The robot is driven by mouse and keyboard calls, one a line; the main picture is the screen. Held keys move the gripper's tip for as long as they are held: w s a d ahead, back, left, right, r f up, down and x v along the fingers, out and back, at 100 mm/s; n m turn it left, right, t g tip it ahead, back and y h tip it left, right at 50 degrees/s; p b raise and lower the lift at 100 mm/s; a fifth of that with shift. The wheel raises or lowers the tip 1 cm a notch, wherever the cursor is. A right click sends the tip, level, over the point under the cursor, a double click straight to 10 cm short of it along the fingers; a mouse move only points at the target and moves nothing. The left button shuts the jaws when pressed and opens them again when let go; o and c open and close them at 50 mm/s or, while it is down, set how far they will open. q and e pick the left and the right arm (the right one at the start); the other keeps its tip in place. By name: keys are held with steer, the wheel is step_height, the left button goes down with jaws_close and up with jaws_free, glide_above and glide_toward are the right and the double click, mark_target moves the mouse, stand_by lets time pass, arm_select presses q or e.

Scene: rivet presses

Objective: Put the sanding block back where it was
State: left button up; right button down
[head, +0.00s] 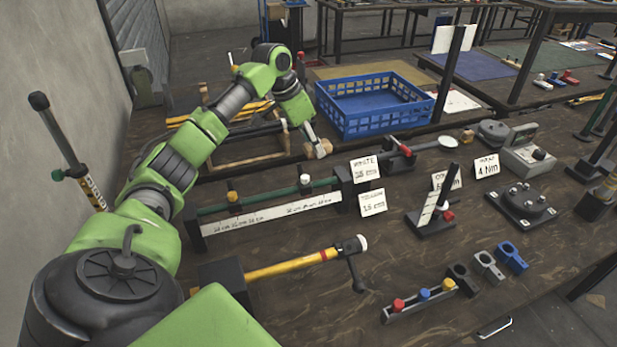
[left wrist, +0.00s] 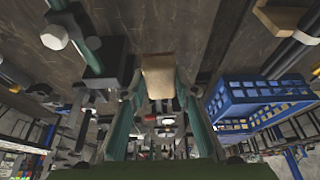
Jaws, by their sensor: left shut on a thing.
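The sanding block is a small tan, wood-coloured block (left wrist: 158,76). In the left wrist view it sits between the two fingertips of my left gripper (left wrist: 158,90), which is shut on it. In the head view the block (head: 319,149) shows at the end of my left arm, below the left gripper (head: 314,143), in front of the blue crate and behind the card-bearing gauge. I cannot tell whether it touches the bench. My right gripper is in neither view.
A blue crate (head: 372,103) stands behind and right of the block. A wooden frame (head: 245,160) lies to its left. A long gauge with a white scale (head: 270,213) and upright cards (head: 364,169) stand in front.

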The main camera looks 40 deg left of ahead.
arm_select(q)
steer(key=shift+s+a+f, duration=0.1)
steer(key=shift+a+f, duration=0.3)
steer(key=shift+a, duration=0.2)
steer(key=shift+s+a+f, duration=0.1)
steer(key=shift+a+f, duration=0.3)
steer(key=shift+a, duration=0.2)
step_height(320, 180, down, 5)
steer(key=shift+a+f, duration=0.15)
steer(key=shift+f, duration=2.35)
steer(key=o, duration=1)
steer(key=shift+f, duration=0.15)
steer(key=v, duration=1.2)
steer(key=shift+w+r, duration=0.1)
steer(key=shift+r, duration=0.15)
